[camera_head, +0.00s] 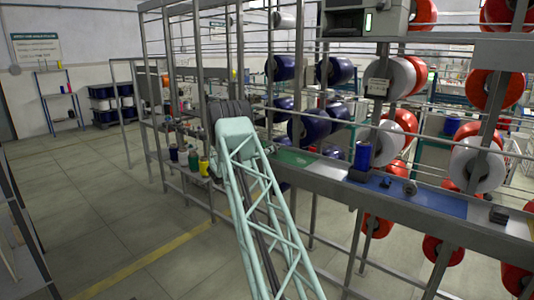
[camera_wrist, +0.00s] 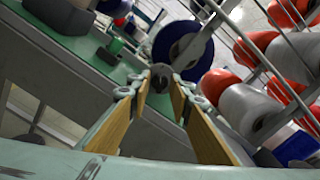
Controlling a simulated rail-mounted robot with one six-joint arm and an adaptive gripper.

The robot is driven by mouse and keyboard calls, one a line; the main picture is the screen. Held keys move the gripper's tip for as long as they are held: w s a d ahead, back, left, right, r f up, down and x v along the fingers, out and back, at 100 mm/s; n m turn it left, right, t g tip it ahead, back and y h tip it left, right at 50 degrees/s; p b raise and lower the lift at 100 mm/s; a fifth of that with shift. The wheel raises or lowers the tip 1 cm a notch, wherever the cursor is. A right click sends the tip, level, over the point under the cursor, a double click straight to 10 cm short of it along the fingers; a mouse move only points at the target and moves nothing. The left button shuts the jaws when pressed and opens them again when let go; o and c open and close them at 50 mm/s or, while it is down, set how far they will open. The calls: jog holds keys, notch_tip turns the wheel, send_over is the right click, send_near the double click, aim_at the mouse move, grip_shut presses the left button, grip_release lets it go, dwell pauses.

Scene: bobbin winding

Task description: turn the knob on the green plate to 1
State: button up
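The green plate (camera_head: 298,158) lies on the long grey bench, just right of my arm's end in the head view. In the wrist view a green surface (camera_wrist: 75,47) runs along the bench at upper left. A dark, round, knob-like piece (camera_wrist: 161,75) shows between the far ends of my fingers; I cannot tell whether they touch it. Its number marks cannot be read. My gripper (camera_wrist: 162,88) is open, with tan pads on both fingers and a gap between them.
A blue plate (camera_head: 432,200) with a dark knob (camera_head: 410,187) lies further right on the bench. A blue spool (camera_head: 362,156) stands between the plates. Racks of blue, white and red bobbins rise behind. A small green piece (camera_wrist: 115,45) stands on the bench in the wrist view.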

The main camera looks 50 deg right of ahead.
jog(key=shift+c, duration=0.3)
grip_shut()
jog(key=shift+n, duration=0.6)
jog(key=shift+w+f+n, duration=0.1)
jog(key=shift+n, duration=5.3)
jog(key=shift+o, duration=0.3)
grip_release()
